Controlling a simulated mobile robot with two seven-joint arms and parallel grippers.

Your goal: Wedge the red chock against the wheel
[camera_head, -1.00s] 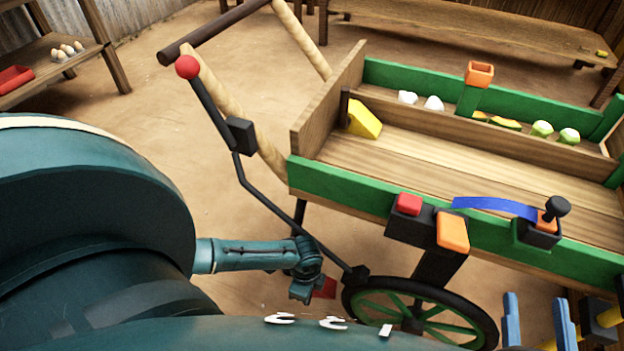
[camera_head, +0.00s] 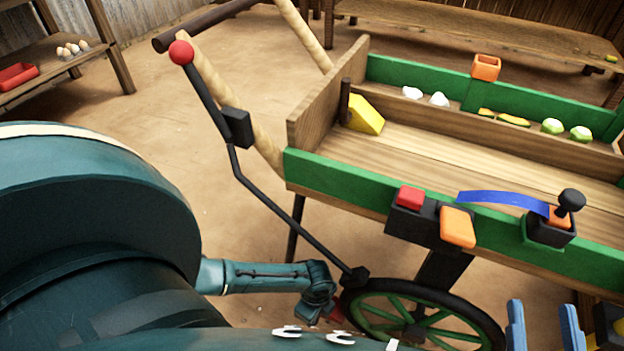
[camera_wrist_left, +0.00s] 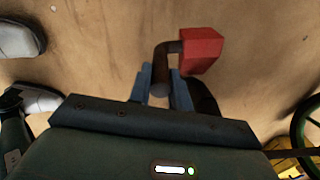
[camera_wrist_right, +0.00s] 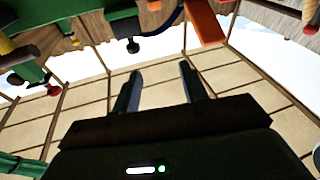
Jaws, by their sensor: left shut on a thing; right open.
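The red chock (camera_wrist_left: 202,52) has a dark bent handle (camera_wrist_left: 163,62). My left gripper (camera_wrist_left: 164,88) is shut on that handle, with the block beyond its fingertips. In the head view only a sliver of the chock (camera_head: 337,314) shows, between my left gripper (camera_head: 316,312) and the wheel (camera_head: 480,314). The wheel has a black tyre and green spokes; its edge also shows at the right of the left wrist view (camera_wrist_left: 298,122). Contact between chock and wheel cannot be told. My right gripper (camera_head: 543,325) is open and empty, right of the wheel; its fingers show apart in the right wrist view (camera_wrist_right: 161,85).
A wooden cart with green side boards (camera_head: 350,184) stands above the wheel. A black lever with a red knob (camera_head: 181,53) slopes down to the wheel's left edge. An orange pad (camera_head: 457,226) sits above the wheel. Bare ground (camera_head: 150,130) lies left of the cart.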

